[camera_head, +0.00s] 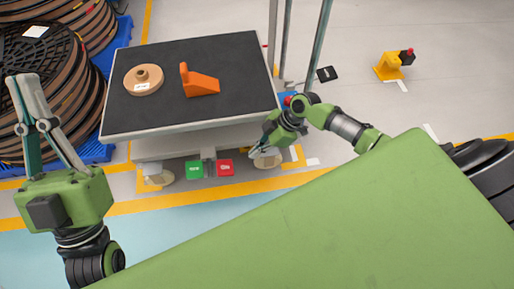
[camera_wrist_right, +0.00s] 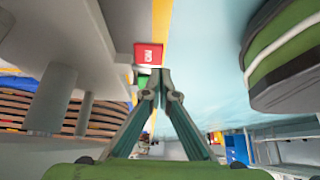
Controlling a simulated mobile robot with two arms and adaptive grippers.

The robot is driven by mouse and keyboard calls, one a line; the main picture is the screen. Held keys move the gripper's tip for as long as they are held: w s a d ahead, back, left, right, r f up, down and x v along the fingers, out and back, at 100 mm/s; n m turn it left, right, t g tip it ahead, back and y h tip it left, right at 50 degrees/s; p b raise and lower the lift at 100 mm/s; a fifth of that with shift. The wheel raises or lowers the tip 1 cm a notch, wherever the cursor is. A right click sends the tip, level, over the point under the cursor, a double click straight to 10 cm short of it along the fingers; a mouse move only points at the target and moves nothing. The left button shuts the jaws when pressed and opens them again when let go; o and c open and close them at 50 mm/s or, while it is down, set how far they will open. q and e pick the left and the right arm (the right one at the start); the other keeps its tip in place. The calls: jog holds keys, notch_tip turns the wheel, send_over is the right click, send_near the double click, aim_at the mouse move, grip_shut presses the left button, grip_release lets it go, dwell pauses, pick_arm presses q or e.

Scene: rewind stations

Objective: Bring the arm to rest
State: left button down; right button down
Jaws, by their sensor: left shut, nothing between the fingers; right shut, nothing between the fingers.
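My left gripper (camera_head: 22,77) is at the left of the head view, pointing up in the picture, with its fingers shut and empty. It is in front of the large brown reels. My right arm (camera_head: 345,125) reaches out to the left, and its right gripper (camera_head: 256,151) is low beside the near right corner of the table, apart from the things on top. In the right wrist view the fingertips of the right gripper (camera_wrist_right: 152,72) meet with nothing between them.
The dark-topped table (camera_head: 230,95) bears a tan disc (camera_head: 144,80) and an orange wedge-shaped piece (camera_head: 201,84). Green (camera_head: 194,169) and red (camera_head: 226,168) boxes sit below its front edge. Reels (camera_head: 45,60) crowd the left. A yellow fixture (camera_head: 388,66) stands on open floor.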

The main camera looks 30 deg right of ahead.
pick_arm(q)
jog(key=shift+w+f+g, duration=0.3)
jog(key=shift+w+f, duration=0.05)
jog(key=shift+w, duration=0.1)
jog(key=shift+d, duration=0.1)
